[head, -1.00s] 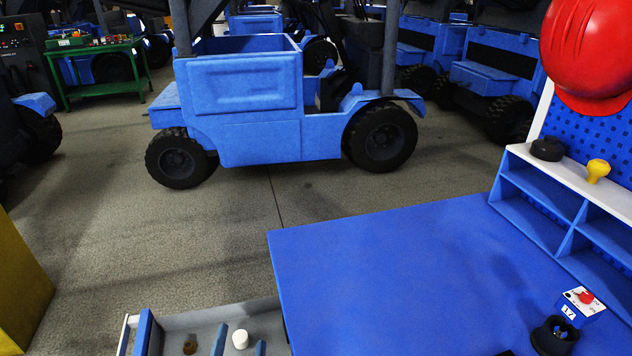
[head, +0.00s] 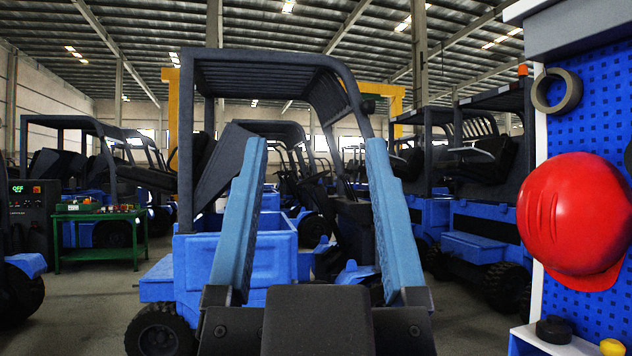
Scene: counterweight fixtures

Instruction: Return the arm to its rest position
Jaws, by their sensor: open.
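My gripper (head: 312,215) stands upright in the middle of the head view, close to the camera. Its two long blue-grey fingers point up and are wide apart. Nothing is between them except the background of forklifts. The dark gripper body fills the bottom middle of the view. The gripper touches nothing that I can see.
A blue forklift (head: 185,267) stands behind my gripper. On the right, a blue pegboard (head: 603,120) holds a red helmet (head: 573,215) and a tape roll (head: 556,90). A green table (head: 98,217) stands far left. The blue workbench is out of view.

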